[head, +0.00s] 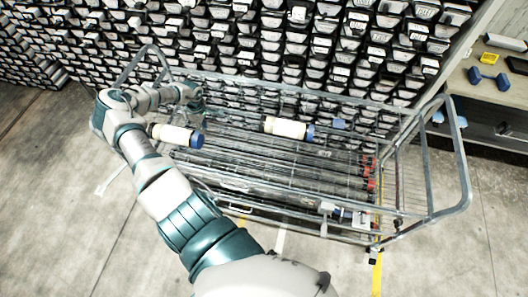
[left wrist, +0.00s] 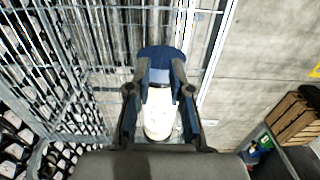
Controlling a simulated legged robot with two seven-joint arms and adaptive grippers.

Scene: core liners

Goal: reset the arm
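My left arm crosses the head view from the bottom to the upper left. My left gripper (head: 192,98) is above the left part of a metal cart (head: 440,208). In the left wrist view, my left gripper (left wrist: 160,92) has its fingers spread either side of a white core liner with a blue cap (left wrist: 158,112). The fingers look open, and contact with the liner cannot be made out. In the head view, a cream liner with a blue cap (head: 172,133) lies by the gripper. A second such liner (head: 285,127) lies farther right on the cart. My right gripper is not in view.
A wall of stacked core trays (head: 270,40) stands close behind the cart. A bench (head: 490,90) at the right holds blue objects (head: 488,78) and a yellow item (head: 489,58). Bare concrete floor lies left and right of the cart. A wooden crate (left wrist: 292,122) shows in the wrist view.

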